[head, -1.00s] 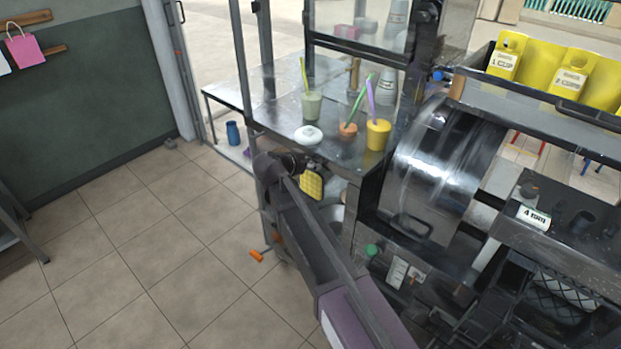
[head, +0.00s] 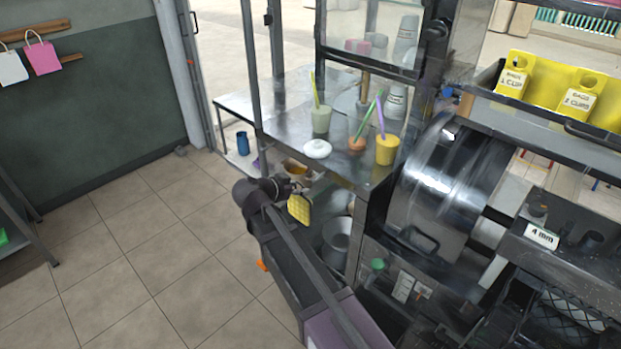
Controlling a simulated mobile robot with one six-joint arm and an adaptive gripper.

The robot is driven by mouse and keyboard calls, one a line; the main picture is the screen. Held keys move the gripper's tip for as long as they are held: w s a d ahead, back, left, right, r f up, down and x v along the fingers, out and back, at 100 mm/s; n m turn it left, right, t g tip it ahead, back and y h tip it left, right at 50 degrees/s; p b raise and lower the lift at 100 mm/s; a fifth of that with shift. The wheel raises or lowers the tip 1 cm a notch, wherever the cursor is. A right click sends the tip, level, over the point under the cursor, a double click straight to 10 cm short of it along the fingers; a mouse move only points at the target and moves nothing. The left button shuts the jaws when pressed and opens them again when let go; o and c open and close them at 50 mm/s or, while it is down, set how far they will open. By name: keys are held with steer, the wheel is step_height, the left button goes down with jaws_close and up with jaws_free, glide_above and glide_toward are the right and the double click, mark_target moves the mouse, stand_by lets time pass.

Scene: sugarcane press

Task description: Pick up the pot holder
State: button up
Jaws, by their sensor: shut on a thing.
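The pot holder (head: 299,209) is a yellow quilted pad. It hangs at the end of my arm, below the near edge of the metal counter. My gripper (head: 297,188) is shut on the pot holder. The fingertips are small and dark here, so the exact grip is hard to make out.
The metal counter (head: 284,126) holds a white lidded dish (head: 317,149) and cups, including a yellow cup (head: 387,150). A bowl (head: 296,168) and a grey bucket (head: 337,238) sit lower down. The steel press drum (head: 436,190) stands right. Tiled floor is open at left.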

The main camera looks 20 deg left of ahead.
steer(key=s+a, duration=0.3)
steer(key=s, duration=0.5)
steer(key=shift+s+a, duration=0.15)
steer(key=shift+a, duration=0.05)
stand_by(1.2)
steer(key=shift+r, duration=0.15)
step_height(320, 180, up, 7)
steer(key=p, duration=0.7)
steer(key=shift+s+a, duration=0.1)
